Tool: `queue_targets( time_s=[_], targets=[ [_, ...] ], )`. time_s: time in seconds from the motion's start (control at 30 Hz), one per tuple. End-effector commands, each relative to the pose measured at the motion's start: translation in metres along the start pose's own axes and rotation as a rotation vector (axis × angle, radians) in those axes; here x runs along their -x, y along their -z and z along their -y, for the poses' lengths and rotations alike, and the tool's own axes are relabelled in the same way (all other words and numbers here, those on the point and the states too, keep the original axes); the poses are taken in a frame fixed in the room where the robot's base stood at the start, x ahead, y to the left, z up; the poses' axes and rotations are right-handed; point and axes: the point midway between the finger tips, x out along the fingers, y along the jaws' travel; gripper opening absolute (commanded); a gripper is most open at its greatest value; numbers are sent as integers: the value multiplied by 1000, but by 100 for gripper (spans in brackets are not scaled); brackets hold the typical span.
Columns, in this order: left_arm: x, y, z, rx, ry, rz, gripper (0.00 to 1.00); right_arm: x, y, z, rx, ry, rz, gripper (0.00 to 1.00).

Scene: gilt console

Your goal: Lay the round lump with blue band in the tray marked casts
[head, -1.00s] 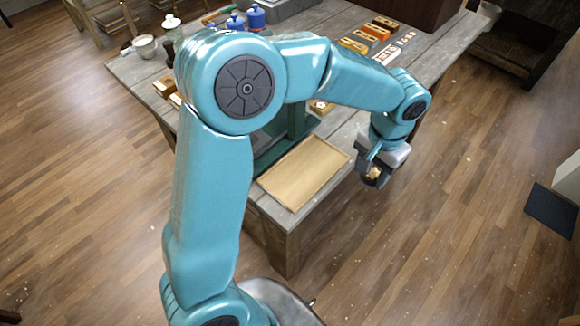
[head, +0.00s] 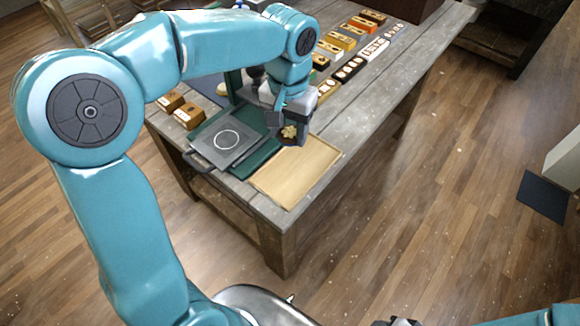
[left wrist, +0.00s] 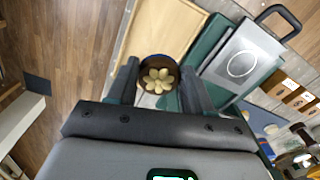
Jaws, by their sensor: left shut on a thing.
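My left gripper (head: 290,128) is shut on a round lump (head: 289,132). In the left wrist view the lump (left wrist: 158,75) shows a brown face with a cream flower and a little dark blue at its rim, between the fingers (left wrist: 157,88). The gripper is at the back edge of a shallow pale wooden tray (head: 296,172) on the table; the height above it is hard to tell. I see no readable "casts" marking. A dark piece at the bottom edge of the head view, perhaps my right gripper (head: 398,322), is mostly cut off.
A grey plate with a white ring (head: 227,139) and a handle lies on a green base left of the wooden tray. Wooden blocks (head: 188,115) stand further left. Several coloured boxes (head: 342,40) line the back. The table's right side (head: 375,95) is clear.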

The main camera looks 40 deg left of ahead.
Motion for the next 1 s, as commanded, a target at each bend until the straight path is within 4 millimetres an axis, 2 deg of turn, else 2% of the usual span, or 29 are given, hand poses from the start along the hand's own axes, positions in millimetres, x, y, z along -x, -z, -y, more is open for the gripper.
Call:
queue_targets(
  time_s=[0.03,0.1,0.2,0.3,0.47,0.7,1.0],
  targets=[
    [-16,-1,0,0,1,6,21,0,0,0,0,0,0,43],
    [-37,0,-1,-1,1,6,21,0,0,0,0,0,0,43],
    [-62,0,-1,-2,1,5,21,0,0,0,0,0,0,43],
    [-79,0,-1,-1,-1,2,21,1,0,0,0,0,0,43],
    [-94,0,0,0,1,1,21,1,0,0,0,0,0,43],
    [-129,0,0,3,0,0,21,2,0,1,0,0,0,43],
    [-133,0,0,3,-1,-2,21,2,0,1,0,0,0,43]
  ],
)
